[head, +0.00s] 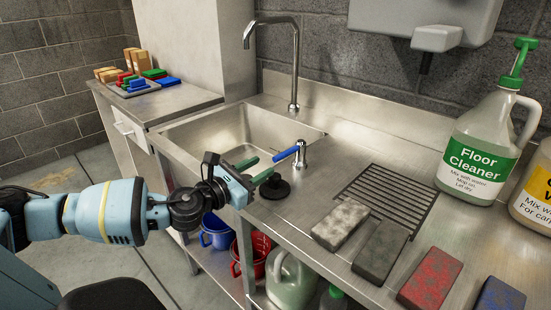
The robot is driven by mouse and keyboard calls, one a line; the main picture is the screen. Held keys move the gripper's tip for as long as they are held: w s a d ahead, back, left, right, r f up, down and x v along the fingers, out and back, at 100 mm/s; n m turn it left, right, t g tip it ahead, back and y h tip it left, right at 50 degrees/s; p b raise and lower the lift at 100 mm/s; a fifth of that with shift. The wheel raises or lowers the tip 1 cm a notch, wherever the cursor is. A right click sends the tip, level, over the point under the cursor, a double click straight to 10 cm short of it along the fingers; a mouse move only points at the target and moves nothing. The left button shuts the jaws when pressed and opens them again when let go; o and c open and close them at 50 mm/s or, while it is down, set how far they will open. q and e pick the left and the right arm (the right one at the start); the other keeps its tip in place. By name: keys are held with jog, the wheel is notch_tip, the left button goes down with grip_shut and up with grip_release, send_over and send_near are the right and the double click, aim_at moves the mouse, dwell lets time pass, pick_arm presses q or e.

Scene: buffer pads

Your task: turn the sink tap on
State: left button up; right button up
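The sink tap has a tall curved steel spout (295,65) at the back of the sink (190,130). No water shows below its mouth. A short steel post (300,158) stands in front on the counter, with a blue lever (287,153) pointing left from its top. My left gripper (266,165) reaches in from the left over the sink's front edge. Its two green fingers are apart, with nothing seen between them. Their tips are just left of the lever's free end; I cannot tell whether they touch it. My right gripper is not in view.
A black round plug (274,189) lies below my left gripper's fingers. Several pads, such as a grey one (341,224), line the counter's front. A Floor Cleaner jug (478,150) stands at right. Blue (215,233) and red (253,258) buckets sit below. The basin's middle is clear.

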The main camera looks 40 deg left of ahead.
aim_at(275, 157)
pick_arm(q)
jog(key=shift+w+d+p, duration=0.2)
jog(key=shift+w+p, duration=0.05)
jog(key=shift+w, duration=1.3)
jog(key=shift+w+d+p, duration=0.15)
jog(key=shift+w+p, duration=0.05)
jog(key=shift+w, duration=1.35)
grip_shut()
